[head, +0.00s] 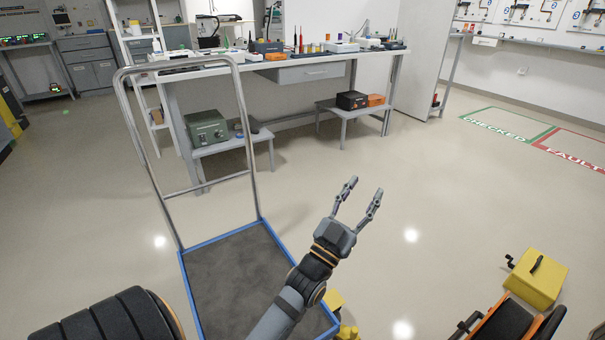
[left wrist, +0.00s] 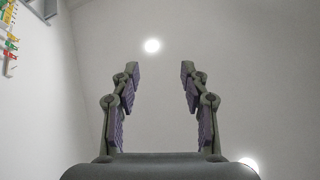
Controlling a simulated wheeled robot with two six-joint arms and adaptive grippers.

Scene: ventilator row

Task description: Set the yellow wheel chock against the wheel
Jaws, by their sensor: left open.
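My left gripper (head: 365,187) is open and empty above bare floor, to the right of a flat trolley. Both open fingers (left wrist: 160,70) also show in the left wrist view, with nothing between them. Small yellow parts (head: 335,299) show beside the trolley's lower right edge, partly hidden by my left arm; I cannot tell whether they are the wheel chock. A larger yellow block (head: 540,280) with a black handle sits on the floor at the right, well apart from the gripper. No wheel of the trolley shows clearly. My right gripper is not in view.
The trolley (head: 189,290) has a grey deck, blue rim and tall metal handle. An orange and black object (head: 506,324) stands at the lower right. A workbench (head: 290,62) with low stands is at the back. The middle floor is clear.

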